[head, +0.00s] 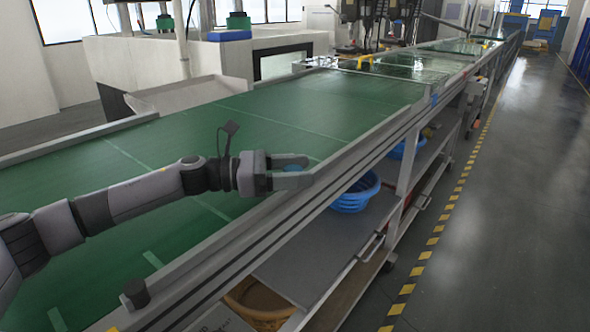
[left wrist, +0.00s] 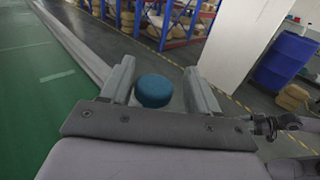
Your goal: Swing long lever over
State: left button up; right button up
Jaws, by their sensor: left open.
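My left gripper (head: 300,170) is over the front rail of the green-topped bench, its two fingers apart. In the left wrist view, a round blue knob (left wrist: 153,90) shows between the open fingers (left wrist: 160,85). A bit of blue (head: 294,168) also shows between the fingers in the head view. The fingers are beside the knob; I cannot tell whether they touch it. No long lever shaft can be made out; whether the knob belongs to one is hidden. My right gripper is in neither view.
The green bench top (head: 300,110) is mostly clear, edged by a metal rail. A black cylinder (head: 136,293) stands on the near rail. Blue (head: 355,192) and brown (head: 258,298) baskets sit beneath. The aisle floor (head: 510,200) at right is free. A blue barrel (left wrist: 285,62) stands beyond.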

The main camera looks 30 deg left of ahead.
pick_arm(q)
jog(key=shift+s+a+f, duration=0.1)
jog(key=shift+s+a, duration=0.15)
jog(key=shift+a, duration=0.25)
jog(key=b+v, duration=0.2)
jog(key=v, duration=0.3)
jog(key=shift+s, duration=0.1)
jog(key=shift+s+a, duration=0.25)
jog(key=shift+a, duration=0.15)
